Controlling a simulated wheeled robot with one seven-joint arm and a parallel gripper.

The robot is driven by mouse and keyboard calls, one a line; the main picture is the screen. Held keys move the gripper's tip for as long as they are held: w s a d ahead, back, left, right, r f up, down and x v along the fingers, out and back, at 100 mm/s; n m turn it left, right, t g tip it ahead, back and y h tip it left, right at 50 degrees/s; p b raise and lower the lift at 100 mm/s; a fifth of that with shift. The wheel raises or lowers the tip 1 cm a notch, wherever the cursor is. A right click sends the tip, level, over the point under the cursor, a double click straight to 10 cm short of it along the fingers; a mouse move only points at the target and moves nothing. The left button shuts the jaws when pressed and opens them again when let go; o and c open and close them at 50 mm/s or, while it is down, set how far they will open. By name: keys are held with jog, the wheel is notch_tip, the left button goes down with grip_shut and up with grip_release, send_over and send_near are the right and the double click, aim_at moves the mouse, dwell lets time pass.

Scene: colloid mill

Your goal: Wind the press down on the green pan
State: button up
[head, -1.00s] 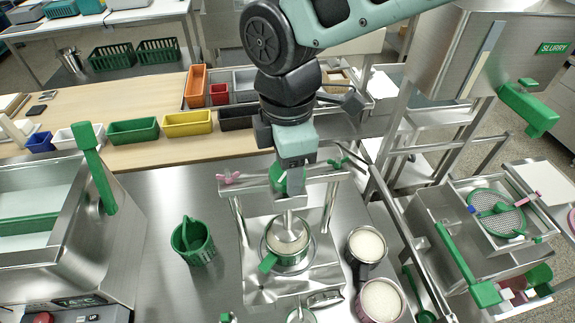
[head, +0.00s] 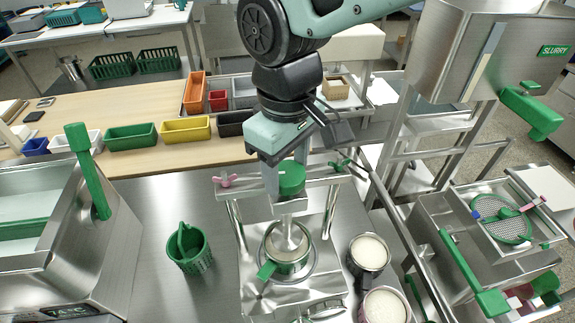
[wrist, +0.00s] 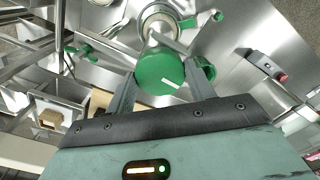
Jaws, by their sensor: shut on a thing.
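The press has a steel crossbar (head: 325,182) on two posts, with a pink wing nut on the left and a green one on the right. Its round green knob (head: 292,176) sits above the crossbar. My gripper (head: 286,182) is shut on this knob from above. In the wrist view the knob (wrist: 160,70) lies between the two fingers. The steel pan with the green handle (head: 266,271) stands under the press, in the middle of its base. The press's steel spindle (head: 287,232) reaches down into this pan; the contact at its foot is unclear.
Two pans of white contents, one dark-handled (head: 369,252) and one pinkish (head: 384,304), stand close right of the press. A green basket (head: 190,249) stands to the left. A steel tank with a green lever (head: 88,172) is further left. A rail runs along the right.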

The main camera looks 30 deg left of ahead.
aim_at(287, 173)
jog(key=m, duration=0.5)
jog(key=shift+m+b, duration=0.3)
jog(key=m, duration=0.5)
jog(key=shift+m, duration=0.3)
jog(key=o, duration=1)
jog(key=shift+c, duration=0.2)
notch_tip(287, 173, up, 18)
jog(key=b, duration=0.2)
jog(key=shift+f+b, duration=0.25)
jog(key=shift+b, duration=0.1)
